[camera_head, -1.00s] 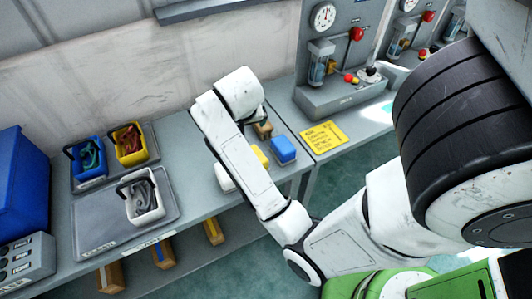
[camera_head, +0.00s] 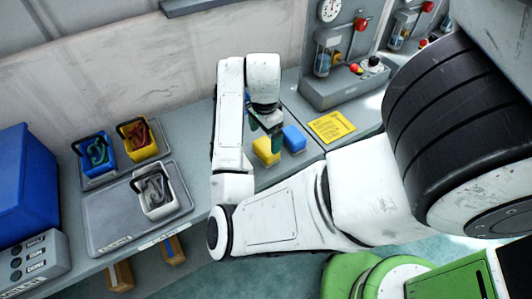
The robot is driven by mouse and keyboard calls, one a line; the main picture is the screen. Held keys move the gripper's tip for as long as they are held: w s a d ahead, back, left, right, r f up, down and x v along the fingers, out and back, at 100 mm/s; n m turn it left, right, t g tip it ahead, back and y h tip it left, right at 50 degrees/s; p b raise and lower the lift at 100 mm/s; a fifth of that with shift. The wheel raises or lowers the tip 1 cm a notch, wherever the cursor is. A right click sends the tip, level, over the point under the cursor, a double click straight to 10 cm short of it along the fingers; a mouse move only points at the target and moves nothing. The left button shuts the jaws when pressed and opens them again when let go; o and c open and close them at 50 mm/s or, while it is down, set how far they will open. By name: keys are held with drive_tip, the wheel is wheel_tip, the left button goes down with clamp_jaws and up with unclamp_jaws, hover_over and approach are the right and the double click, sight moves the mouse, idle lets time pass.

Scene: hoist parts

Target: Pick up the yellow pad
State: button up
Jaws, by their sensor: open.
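The yellow pad (camera_head: 266,153) looks like a small block on the grey bench, partly hidden by my gripper. A blue pad (camera_head: 294,138) lies just to its right. My gripper (camera_head: 275,147) is open and points down over or beside the yellow pad's right side. Its fingertips are small and dark here, and I cannot tell whether they touch the pad. My arm covers the bench to the left of the pad.
A flat yellow card (camera_head: 331,127) lies on the bench further right. A grey gauge unit (camera_head: 340,88) stands behind it. At left are a grey tray (camera_head: 110,220), a white bin (camera_head: 157,204), a yellow bin (camera_head: 140,150) and a blue bin (camera_head: 97,162).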

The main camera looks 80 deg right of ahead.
sight(266, 146)
drive_tip(key=shift+s+d+f, duration=0.1)
drive_tip(key=shift+f, duration=1.4)
drive_tip(key=shift+s+d+f, duration=0.1)
drive_tip(key=shift+f, duration=1.4)
drive_tip(key=c, duration=0.8)
